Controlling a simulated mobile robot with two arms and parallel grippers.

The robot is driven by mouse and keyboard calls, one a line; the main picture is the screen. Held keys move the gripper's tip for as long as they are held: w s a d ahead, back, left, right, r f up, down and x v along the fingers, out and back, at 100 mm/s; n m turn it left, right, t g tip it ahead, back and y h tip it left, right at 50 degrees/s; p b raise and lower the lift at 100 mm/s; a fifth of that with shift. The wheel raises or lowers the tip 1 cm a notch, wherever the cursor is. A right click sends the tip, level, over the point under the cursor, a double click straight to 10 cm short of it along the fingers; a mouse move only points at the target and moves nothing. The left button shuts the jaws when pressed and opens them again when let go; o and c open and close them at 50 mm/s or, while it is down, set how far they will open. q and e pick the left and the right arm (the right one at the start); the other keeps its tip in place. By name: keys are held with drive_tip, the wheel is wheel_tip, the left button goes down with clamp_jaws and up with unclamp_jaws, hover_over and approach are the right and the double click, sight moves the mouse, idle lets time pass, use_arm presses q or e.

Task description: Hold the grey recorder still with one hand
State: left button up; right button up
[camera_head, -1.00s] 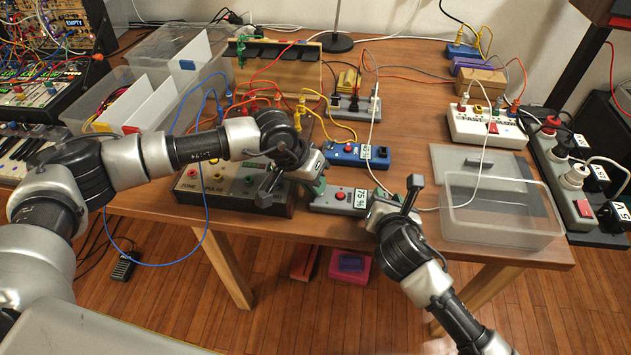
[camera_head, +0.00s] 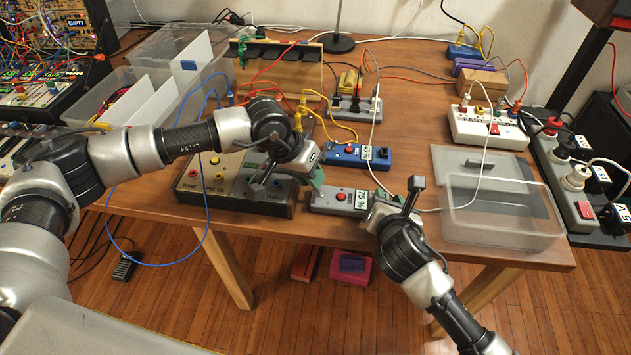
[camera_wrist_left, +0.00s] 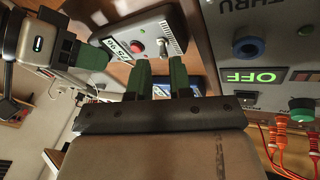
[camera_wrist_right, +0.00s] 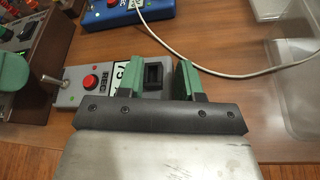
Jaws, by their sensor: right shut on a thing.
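A grey box with coloured sockets (camera_head: 225,190) stands left of the recorder, under my left arm. A blue box (camera_head: 345,154) lies behind it. A white cable (camera_head: 373,140) runs past on the right. A clear tray (camera_head: 500,225) stands at right.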

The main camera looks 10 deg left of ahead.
drive_tip(key=shift+s+f, duration=0.2)
drive_tip(key=shift+f, duration=0.35)
use_arm(q)
drive_tip(key=v, duration=0.9)
drive_tip(key=shift+r, duration=0.15)
drive_tip(key=shift+s, duration=0.1)
use_arm(e)
drive_tip(key=o, duration=1.1)
drive_tip(key=shift+c, duration=0.2)
drive_tip(key=shift+s+r, duration=0.25)
drive_tip(key=shift+s, duration=0.2)
drive_tip(key=v, duration=1.1)
drive_tip(key=shift+w+r, duration=0.15)
drive_tip(key=shift+r, duration=0.2)
drive_tip(key=shift+d, duration=0.15)
